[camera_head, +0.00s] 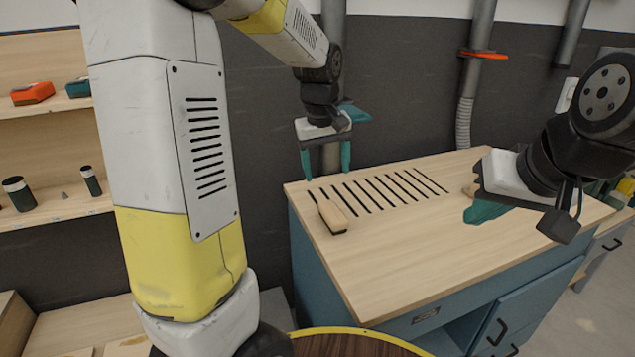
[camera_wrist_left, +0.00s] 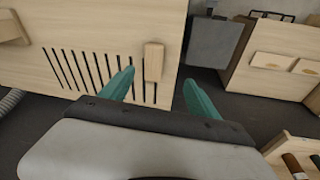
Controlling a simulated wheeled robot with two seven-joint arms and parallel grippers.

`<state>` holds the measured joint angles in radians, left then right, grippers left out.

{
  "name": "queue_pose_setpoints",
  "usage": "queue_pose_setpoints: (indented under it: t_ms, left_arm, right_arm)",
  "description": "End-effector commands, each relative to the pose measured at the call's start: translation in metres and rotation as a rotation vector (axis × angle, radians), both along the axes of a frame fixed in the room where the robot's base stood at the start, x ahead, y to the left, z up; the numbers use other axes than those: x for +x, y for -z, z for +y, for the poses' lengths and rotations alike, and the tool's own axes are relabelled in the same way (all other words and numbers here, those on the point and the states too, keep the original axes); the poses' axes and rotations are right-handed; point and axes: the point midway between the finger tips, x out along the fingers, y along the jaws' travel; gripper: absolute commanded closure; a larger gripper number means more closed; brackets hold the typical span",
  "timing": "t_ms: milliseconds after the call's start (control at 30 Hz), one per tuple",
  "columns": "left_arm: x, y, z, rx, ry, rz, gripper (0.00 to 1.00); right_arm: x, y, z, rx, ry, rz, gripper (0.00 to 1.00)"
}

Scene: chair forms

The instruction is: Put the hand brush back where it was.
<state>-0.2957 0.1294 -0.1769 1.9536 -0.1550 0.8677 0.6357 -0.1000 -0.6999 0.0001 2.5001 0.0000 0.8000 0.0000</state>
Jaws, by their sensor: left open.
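The hand brush (camera_head: 332,216), a small pale wooden block with a dark underside, lies on the workbench top (camera_head: 400,265) at the left end of a row of dark slots (camera_head: 385,190). It also shows in the left wrist view (camera_wrist_left: 154,62), between and beyond the fingertips. My left gripper (camera_head: 326,168) is open and empty, pointing down above the bench's back left part, apart from the brush. My right gripper (camera_head: 488,208) is low over the bench's right side. Its teal finger shows, but its jaw gap is hidden.
A wooden piece (camera_head: 470,190) is partly visible beside my right gripper. Shelves at the left hold an orange box (camera_head: 33,93) and a dark cup (camera_head: 19,193). A dark wall with pipes (camera_head: 478,60) stands behind the bench. The bench's front middle is clear.

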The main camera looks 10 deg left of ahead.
Motion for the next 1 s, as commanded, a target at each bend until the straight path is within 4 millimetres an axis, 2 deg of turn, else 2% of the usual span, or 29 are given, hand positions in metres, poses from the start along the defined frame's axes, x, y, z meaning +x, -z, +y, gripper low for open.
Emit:
queue_pose_setpoints:
  t_ms: [33, 200, 400, 500, 600, 700, 1000]
  left_arm:
    - [-0.021, -0.017, 0.005, -0.021, 0.036, -0.036, 0.29]
    - [-0.089, -0.052, 0.012, -0.049, 0.191, -0.149, 0.29]
    - [-0.163, -0.066, 0.014, -0.024, 0.354, -0.286, 0.29]
    - [-0.188, -0.066, 0.013, 0.0, 0.412, -0.336, 0.29]
    - [-0.203, -0.063, 0.012, 0.019, 0.448, -0.365, 0.29]
    - [-0.209, -0.062, 0.012, 0.03, 0.468, -0.379, 0.29]
    - [-0.21, -0.062, 0.012, 0.032, 0.472, -0.381, 0.29]
  right_arm:
    - [0.0, 0.0, 0.0, 0.0, 0.0, 0.0, 1.0]
    - [0.0, 0.0, 0.0, 0.0, 0.0, 0.0, 1.0]
    - [0.0, 0.0, 0.0, 0.0, 0.0, 0.0, 1.0]
    - [0.0, 0.0, 0.0, 0.0, 0.0, 0.0, 1.0]
    - [0.0, 0.0, 0.0, 0.0, 0.0, 0.0, 1.0]
    - [0.0, 0.0, 0.0, 0.0, 0.0, 0.0, 1.0]
    - [0.0, 0.0, 0.0, 0.0, 0.0, 0.0, 1.0]
